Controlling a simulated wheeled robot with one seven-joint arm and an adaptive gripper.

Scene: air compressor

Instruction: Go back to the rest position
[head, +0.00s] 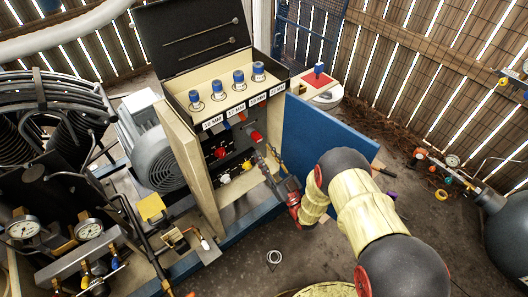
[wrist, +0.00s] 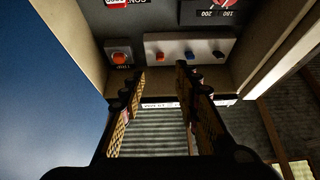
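My gripper (head: 268,158) is in front of the open control cabinet (head: 180,140), between its dark panel and the open blue door (head: 325,137). In the wrist view my gripper (wrist: 161,73) has its two fingers parallel and apart, with nothing between them. The dark panel (wrist: 165,18) is beyond the fingertips. A red button (wrist: 121,57) and a pale strip with an orange and dark blue buttons (wrist: 189,49) are close to the tips. I cannot tell whether the fingers touch anything. My arm reaches in from the lower right in the head view.
An open box with blue-topped sockets (head: 238,77) sits on the cabinet. A motor (head: 150,145) and gauges (head: 25,227) are at left. A round stand with a red pad (head: 318,80) is behind the door. A tank (head: 507,230) is at right. Floor (head: 300,250) shows in front.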

